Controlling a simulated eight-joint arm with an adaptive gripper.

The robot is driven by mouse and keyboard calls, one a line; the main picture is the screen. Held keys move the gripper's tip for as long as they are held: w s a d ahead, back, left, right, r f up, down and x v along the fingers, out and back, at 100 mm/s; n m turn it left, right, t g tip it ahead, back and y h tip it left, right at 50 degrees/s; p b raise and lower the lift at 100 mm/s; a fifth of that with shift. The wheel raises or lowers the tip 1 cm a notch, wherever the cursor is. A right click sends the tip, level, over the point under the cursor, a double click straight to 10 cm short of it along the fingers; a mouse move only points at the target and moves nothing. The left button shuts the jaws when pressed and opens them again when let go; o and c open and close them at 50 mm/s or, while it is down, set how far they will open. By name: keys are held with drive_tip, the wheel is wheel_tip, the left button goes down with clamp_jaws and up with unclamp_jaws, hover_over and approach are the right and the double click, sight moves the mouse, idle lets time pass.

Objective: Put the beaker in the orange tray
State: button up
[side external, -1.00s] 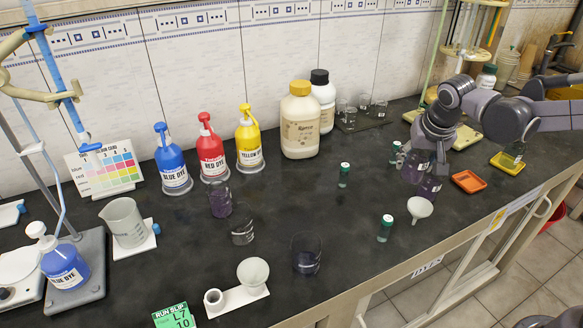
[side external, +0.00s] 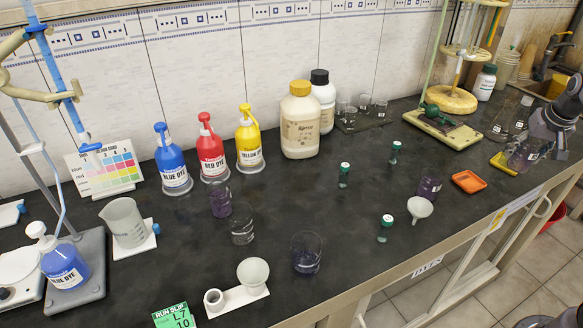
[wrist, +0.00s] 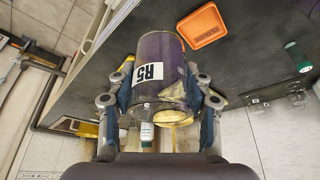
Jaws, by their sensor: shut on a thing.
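My gripper (wrist: 160,95) is shut on the beaker (wrist: 158,65), a clear vessel with purple contents and a white R5 label, seen between the fingers in the wrist view. In the side external view my gripper (side external: 536,146) and this beaker (side external: 522,158) are at the far right, beside or over the yellow tray (side external: 499,162). I cannot tell whether the beaker touches that tray. The orange tray (side external: 468,181) lies empty on the bench, left of my gripper. It also shows in the wrist view (wrist: 202,27).
Another purple beaker (side external: 428,189) stands just left of the orange tray, with a white funnel (side external: 420,208) in front of it. Glass flasks (side external: 503,123) stand behind the yellow tray. The bench front edge (side external: 497,222) runs close to the orange tray.

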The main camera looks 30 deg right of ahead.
drive_tip(key=shift+s+d, duration=0.75)
drive_tip(key=shift+d, duration=0.15)
approach(468, 178)
drive_tip(key=shift+w+d+f, duration=0.15)
drive_tip(key=shift+w+d, duration=0.35)
drive_tip(key=shift+w, duration=0.1)
drive_tip(key=shift+f, duration=1.95)
drive_tip(key=shift+f, duration=0.1)
drive_tip(key=o, duration=1.1)
drive_tip(key=shift+o, duration=0.2)
